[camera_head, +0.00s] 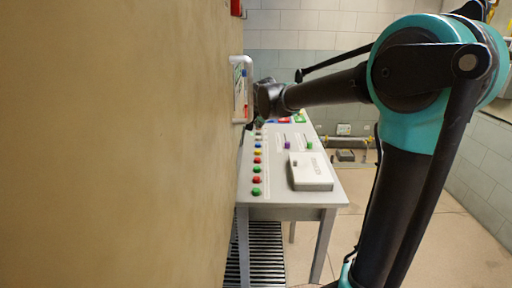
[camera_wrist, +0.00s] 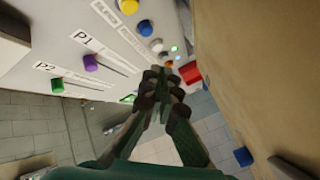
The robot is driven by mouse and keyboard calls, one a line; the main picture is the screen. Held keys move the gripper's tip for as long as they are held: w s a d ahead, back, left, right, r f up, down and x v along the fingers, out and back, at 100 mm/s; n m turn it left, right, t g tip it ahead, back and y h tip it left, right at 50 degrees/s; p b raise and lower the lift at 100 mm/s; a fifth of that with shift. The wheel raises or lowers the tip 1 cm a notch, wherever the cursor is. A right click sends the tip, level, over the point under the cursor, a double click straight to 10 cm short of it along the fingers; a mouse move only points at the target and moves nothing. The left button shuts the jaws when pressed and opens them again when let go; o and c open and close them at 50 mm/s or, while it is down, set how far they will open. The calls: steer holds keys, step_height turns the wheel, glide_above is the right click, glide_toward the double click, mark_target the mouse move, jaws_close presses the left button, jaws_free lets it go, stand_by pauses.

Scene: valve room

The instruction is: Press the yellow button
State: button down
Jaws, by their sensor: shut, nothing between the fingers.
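The yellow button (camera_head: 258,152) is in the row of coloured buttons along the left side of the grey console table (camera_head: 300,209). In the wrist view the yellow button (camera_wrist: 129,6) is at the top edge, partly cut off, beside a blue button (camera_wrist: 146,28). My gripper (camera_wrist: 164,76) is shut and empty, with its fingertips over the far part of the console, apart from the yellow button. In the head view my wrist is above the far end of the table and the fingers are mostly hidden. I cannot tell the fingertips' height above the surface.
A purple slider knob (camera_wrist: 90,62) and a green slider knob (camera_wrist: 57,85) are beside the row. A white box (camera_head: 310,171) lies on the near right of the table. A beige wall (camera_head: 120,140) runs close on the left.

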mark_target(258, 152)
steer(key=shift+w+a, duration=0.1)
steer(key=shift+w, duration=0.1)
steer(key=shift+f, duration=4.35)
steer(key=shift+f, duration=0.2)
steer(key=shift+f, duration=0.2)
steer(key=shift+f, duration=0.5)
steer(key=shift+r, duration=0.9)
